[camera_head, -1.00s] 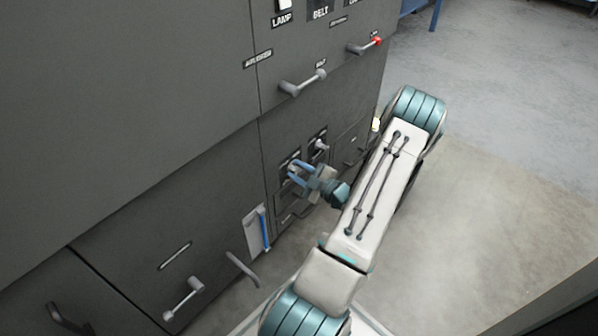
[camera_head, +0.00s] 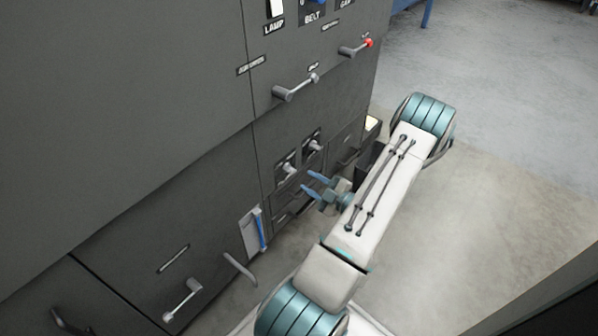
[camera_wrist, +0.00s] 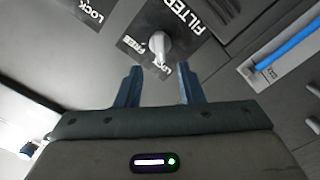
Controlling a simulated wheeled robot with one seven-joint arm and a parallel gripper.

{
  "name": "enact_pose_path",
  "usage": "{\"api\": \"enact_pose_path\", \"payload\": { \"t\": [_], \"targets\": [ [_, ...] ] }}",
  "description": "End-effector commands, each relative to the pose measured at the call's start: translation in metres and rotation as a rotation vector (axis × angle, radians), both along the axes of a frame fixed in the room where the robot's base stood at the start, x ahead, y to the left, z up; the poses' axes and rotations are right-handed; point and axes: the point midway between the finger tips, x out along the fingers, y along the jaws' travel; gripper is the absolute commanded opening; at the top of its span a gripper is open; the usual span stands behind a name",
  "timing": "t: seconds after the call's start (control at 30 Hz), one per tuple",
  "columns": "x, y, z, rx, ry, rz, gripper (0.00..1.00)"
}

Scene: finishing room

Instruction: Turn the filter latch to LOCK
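The filter latch (camera_wrist: 159,44) is a pale grey knob on a dark plate marked FILTER in the wrist view. The word FREE shows to its left, and a partly covered word, seemingly LOCK, lies just below it near its tip. I cannot tell its exact angle. In the head view it appears to be the left one of two small latches (camera_head: 287,168) on the dark cabinet. My gripper (camera_wrist: 158,82) is open and empty, its two blue fingers apart and pointing at the plate. In the head view my gripper (camera_head: 311,187) stands a little off the cabinet face, clear of the latch.
A second plate marked LOCK (camera_wrist: 90,12) is beside the filter plate. A blue handle (camera_head: 261,229) sits on a white plate to the left. Grey lever handles (camera_head: 297,89), (camera_head: 182,298) stick out of the cabinet (camera_head: 180,200). The floor (camera_head: 480,200) to the right is open.

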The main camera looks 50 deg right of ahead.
Motion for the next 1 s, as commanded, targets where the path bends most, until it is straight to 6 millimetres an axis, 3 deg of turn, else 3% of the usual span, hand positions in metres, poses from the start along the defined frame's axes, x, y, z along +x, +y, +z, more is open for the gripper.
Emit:
{"api": "enact_pose_path", "payload": {
  "t": [0.1, 0.33, 1.0],
  "targets": [
    [-0.028, -0.003, 0.003, 0.000, 0.001, -0.003, 0.35],
    [-0.060, -0.006, 0.001, 0.000, -0.001, -0.004, 0.35],
    [-0.067, -0.006, 0.000, 0.000, 0.000, -0.001, 0.35]
  ]
}}
